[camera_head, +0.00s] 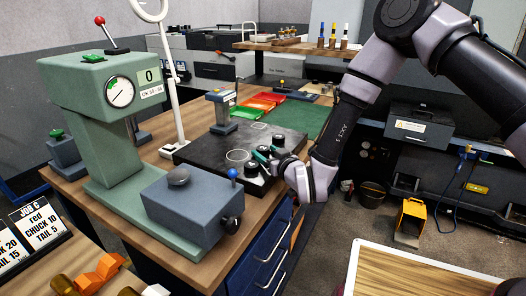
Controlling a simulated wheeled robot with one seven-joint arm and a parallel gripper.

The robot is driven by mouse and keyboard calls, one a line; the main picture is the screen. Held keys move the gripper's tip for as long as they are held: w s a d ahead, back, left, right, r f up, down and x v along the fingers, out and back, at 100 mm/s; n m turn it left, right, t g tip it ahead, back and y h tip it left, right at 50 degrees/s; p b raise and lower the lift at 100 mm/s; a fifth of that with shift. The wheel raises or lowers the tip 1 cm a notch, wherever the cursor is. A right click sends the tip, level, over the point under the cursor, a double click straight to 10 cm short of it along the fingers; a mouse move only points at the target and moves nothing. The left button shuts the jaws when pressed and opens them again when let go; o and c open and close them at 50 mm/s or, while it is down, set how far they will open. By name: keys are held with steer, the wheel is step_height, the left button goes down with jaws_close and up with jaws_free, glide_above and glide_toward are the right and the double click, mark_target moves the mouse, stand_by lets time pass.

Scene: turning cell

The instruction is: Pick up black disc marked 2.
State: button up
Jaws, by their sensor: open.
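Small black discs sit on a dark flat plate (205,160) on the wooden bench. One black disc (252,169) is at the plate's front edge, just in front of my gripper. Another black disc (278,139) is behind my gripper. Any marks on the discs are too small to read, so I cannot tell which is the 2. My gripper (261,157) is open, low over the right part of the plate, with its teal fingers pointing left. The gripper and wrist hide part of the plate there.
A green press-like gauge stand (110,130) and a blue-grey block (192,208) with knobs stand to the left and front. Coloured trays (262,101) and a green mat (298,116) lie farther back.

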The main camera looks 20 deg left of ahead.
steer(key=shift+w+a, duration=0.25)
jaws_close()
steer(key=shift+r, duration=0.15)
